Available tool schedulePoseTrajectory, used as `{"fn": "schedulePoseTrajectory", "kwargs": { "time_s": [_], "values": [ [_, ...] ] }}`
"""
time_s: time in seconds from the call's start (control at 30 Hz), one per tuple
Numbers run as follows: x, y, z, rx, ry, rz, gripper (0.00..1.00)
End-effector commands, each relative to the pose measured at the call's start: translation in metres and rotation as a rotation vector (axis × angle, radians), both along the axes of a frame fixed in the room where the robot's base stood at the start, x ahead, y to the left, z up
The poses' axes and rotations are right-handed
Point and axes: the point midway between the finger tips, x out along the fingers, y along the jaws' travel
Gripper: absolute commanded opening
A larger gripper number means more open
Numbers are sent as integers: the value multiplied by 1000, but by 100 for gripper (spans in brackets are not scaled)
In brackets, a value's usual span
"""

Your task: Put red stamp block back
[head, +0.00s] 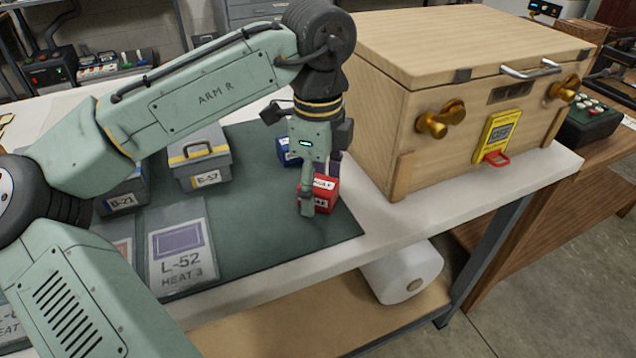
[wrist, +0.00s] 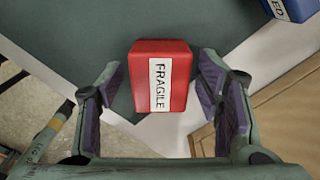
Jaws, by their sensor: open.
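The red stamp block (head: 323,188) stands on the dark green mat near its right corner. In the wrist view the red block (wrist: 178,85) shows a white label reading FRAGILE and lies between and just beyond the two fingers. My gripper (head: 318,190) points down at the block, and one finger hides part of it. In the wrist view my gripper (wrist: 163,100) is open, with gaps between the purple pads and the block's sides. A blue block (head: 290,152) stands behind the red one, and its corner (wrist: 290,8) shows in the wrist view.
A large wooden chest (head: 470,100) stands close on the right. A grey case labelled E-57 (head: 200,160), another labelled B-21 (head: 122,196) and a card labelled L-52 (head: 181,250) are on the left of the mat (head: 265,240). The table's front edge is near.

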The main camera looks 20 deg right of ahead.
Motion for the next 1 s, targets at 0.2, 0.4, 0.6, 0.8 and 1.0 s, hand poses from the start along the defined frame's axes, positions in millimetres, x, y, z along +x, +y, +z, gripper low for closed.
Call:
{"fn": "schedulePoseTrajectory", "kwargs": {
  "time_s": [0.2,0.4,0.6,0.8,1.0],
  "values": [
    [0,-1,11,-1,-1,0,60],
    [0,-1,52,-3,0,-1,60],
    [0,0,96,2,-3,4,60],
    [0,0,119,1,-1,2,60],
    [0,0,124,1,-1,0,60]
  ]
}}
